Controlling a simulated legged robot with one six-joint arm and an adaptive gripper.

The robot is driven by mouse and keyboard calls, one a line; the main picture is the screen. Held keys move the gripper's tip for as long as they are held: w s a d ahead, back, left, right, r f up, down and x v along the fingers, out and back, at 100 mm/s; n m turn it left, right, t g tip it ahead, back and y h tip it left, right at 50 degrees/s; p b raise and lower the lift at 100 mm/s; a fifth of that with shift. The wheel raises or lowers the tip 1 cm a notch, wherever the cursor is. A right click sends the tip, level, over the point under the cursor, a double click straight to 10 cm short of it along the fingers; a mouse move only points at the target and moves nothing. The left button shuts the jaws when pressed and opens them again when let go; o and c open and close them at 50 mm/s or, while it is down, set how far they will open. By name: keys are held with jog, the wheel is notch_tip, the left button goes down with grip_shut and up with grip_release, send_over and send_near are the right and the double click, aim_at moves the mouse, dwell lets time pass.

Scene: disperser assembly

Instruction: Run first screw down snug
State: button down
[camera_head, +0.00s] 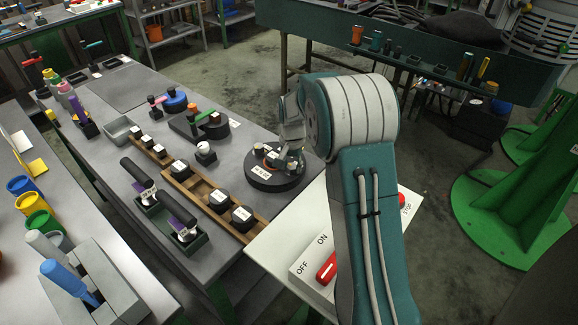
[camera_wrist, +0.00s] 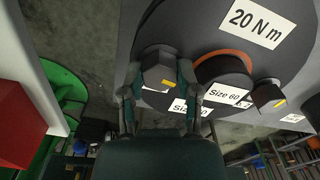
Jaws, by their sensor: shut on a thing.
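The round black disperser base (camera_head: 272,182) sits at the right end of the grey bench. In the wrist view the base (camera_wrist: 200,25) carries a "20 N m" label and a black "Size 60" part (camera_wrist: 222,72) with an orange ring around it. My gripper (camera_wrist: 160,82) is shut on a grey hex-headed screw (camera_wrist: 158,60) at the base's edge, one finger on each side of the head. The screw's lower part is hidden. A second dark screw (camera_wrist: 266,96) with a yellow mark stands to the right. In the head view my gripper (camera_head: 291,150) is over the base, its fingertips partly hidden.
A wooden rack (camera_head: 182,172) with black labelled parts lies left of the base. A green tray (camera_head: 190,250) holds two black-handled tools. A white control panel (camera_head: 285,240) with red ON/OFF and STOP buttons is close below the arm.

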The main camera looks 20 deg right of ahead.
aim_at(292, 167)
jog(key=shift+s+f, duration=0.1)
jog(key=shift+s, duration=0.05)
jog(key=shift+c, duration=1.6)
grip_release()
jog(key=shift+r, duration=0.2)
jog(key=shift+r, duration=0.35)
notch_tip(292, 167, up, 11)
jog(key=shift+r, duration=0.1)
jog(key=shift+a, duration=0.1)
